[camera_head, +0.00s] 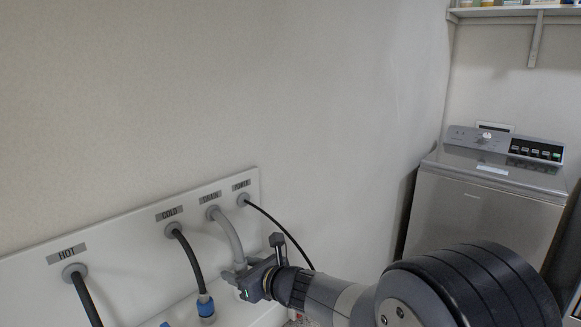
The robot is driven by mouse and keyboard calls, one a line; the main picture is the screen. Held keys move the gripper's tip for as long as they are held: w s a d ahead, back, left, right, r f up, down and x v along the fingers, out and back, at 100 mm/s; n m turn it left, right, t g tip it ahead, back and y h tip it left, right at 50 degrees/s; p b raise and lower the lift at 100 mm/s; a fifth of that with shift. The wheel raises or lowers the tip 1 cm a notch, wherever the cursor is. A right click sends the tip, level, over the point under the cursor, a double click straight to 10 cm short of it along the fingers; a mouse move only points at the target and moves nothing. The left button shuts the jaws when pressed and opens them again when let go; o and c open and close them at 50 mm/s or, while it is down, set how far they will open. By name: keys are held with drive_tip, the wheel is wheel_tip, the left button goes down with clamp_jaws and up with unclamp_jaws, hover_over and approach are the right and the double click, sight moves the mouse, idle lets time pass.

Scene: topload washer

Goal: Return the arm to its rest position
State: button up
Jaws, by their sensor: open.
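My arm comes in from the lower right, and my gripper (254,274) is at its left end, in front of the white connection panel (130,232). The gripper is open. Its jaws are right by the lower end of the grey drain hose (228,236), overlapping it in the picture. I cannot tell whether they touch it. My forearm and a large dark arm joint fill the lower right and hide what is behind them.
Black hoses hang from HOT (86,298) and COLD (187,258); the cold one ends in a blue-grey fitting (206,308). A thin black power cord (286,235) runs down behind my gripper. A washer (485,205) stands at right, below a wall shelf (515,12). Space above the arm is clear.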

drive_tip(key=shift+w+a+r+p, duration=0.1)
drive_tip(key=shift+r+p, duration=1.35)
drive_tip(key=shift+p, duration=0.1)
drive_tip(key=shift+w+a+r+p, duration=0.1)
drive_tip(key=shift+r+p, duration=1.3)
drive_tip(key=shift+p, duration=0.1)
drive_tip(key=shift+f, duration=0.1)
